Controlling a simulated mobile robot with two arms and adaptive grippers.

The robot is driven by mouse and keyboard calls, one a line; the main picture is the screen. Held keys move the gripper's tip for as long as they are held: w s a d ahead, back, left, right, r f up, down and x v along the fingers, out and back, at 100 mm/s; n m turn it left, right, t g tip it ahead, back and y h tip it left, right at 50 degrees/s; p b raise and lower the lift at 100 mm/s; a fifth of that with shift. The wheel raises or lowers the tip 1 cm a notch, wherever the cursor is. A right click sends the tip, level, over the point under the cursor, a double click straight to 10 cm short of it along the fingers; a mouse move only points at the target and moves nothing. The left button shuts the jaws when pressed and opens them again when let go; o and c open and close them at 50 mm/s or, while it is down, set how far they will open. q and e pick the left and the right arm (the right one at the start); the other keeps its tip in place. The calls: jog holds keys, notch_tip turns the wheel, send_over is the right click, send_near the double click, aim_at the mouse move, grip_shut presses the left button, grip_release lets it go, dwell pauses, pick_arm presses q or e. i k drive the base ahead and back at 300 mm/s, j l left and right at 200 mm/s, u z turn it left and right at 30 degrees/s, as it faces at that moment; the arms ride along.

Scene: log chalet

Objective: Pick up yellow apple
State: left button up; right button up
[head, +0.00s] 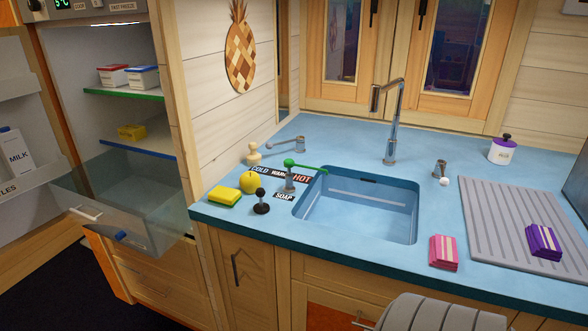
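The yellow apple (248,181) sits on the blue counter (330,150), left of the sink. It is just behind a green and yellow sponge (225,197) and beside the dark round-knobbed lever (262,203). The green-knobbed lever (290,175) stands to its right, and a pale knobbed piece (254,153) stands behind it. Neither of my grippers is in view.
The sink (358,207) with its tall faucet (390,120) is right of the levers. A pink-striped block (443,252) lies at the front edge. A purple-striped block (543,240) lies on the grey drainboard (490,220). An open fridge drawer (125,205) projects at left.

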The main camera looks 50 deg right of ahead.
aim_at(249, 181)
jog(key=z, duration=1.45)
jog(key=i+j+z, duration=0.1)
jog(key=j, duration=0.25)
jog(key=i+j+z, duration=0.15)
jog(key=j, duration=0.2)
jog(key=i+j+z, duration=0.1)
jog(key=j, duration=0.25)
jog(key=i+j+z, duration=0.15)
jog(key=j, duration=0.25)
jog(key=i, duration=0.05)
